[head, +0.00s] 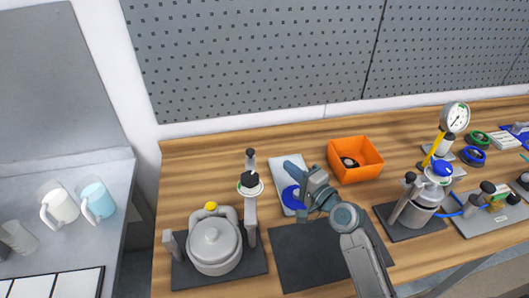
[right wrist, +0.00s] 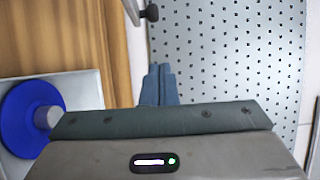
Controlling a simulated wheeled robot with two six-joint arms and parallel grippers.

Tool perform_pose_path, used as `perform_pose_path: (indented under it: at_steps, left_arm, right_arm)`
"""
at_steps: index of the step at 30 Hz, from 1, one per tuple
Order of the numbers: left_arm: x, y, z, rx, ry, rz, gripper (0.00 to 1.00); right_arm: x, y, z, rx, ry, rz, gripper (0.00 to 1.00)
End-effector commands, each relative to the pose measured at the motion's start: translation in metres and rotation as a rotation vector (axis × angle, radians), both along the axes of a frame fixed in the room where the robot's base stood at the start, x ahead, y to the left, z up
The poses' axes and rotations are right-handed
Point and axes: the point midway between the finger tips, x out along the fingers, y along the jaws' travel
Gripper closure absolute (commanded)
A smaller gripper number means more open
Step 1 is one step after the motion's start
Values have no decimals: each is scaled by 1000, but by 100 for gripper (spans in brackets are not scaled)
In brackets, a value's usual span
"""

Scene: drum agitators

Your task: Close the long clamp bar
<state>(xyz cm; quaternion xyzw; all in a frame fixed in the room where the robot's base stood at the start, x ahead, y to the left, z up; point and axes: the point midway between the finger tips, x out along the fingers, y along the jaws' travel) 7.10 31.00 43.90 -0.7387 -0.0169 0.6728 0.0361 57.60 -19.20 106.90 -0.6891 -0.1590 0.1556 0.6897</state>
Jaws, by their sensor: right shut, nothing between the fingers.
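A grey lidded drum (head: 214,245) stands on a dark base at the front left, with a yellow knob (head: 211,206) behind its lid. On the drum's right side a pale bar (head: 251,215) stands upright, with a black knob and a thin black-tipped rod (head: 251,160) above it. I cannot tell for sure which part is the long clamp bar. My right gripper (head: 293,163) is shut and empty, to the right of the upright bar and apart from it, pointing up-left. Its closed fingers (right wrist: 158,85) show in the right wrist view, below a black-knobbed bar end (right wrist: 151,13). My left gripper is out of view.
A pale tray (head: 281,172) with a blue disc (head: 290,194) lies partly behind my right gripper. An orange bin (head: 355,160) stands behind it to the right. A second clamped vessel (head: 418,213) and a gauge (head: 455,118) stand further right. A dark mat (head: 300,262) lies bare in front.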

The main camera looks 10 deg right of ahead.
Motion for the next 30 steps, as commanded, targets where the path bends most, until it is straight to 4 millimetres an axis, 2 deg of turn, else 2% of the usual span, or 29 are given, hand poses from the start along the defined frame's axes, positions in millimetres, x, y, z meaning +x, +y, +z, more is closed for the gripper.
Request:
perform_pose_path:
  at_steps: [1,4,8,15,24,30]
  left_arm:
    - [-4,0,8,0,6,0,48]
    - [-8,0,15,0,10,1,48]
    - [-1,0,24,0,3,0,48]
    - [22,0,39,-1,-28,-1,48]
    - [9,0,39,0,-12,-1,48]
    - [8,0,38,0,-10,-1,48]
  right_arm:
    - [12,6,6,6,-1,0,100]
    - [32,16,6,4,-1,1,100]
    - [53,28,5,4,1,1,100]
    - [60,56,3,2,1,1,100]
    - [62,62,1,-2,-1,1,100]
    - [62,61,0,-2,-1,3,100]
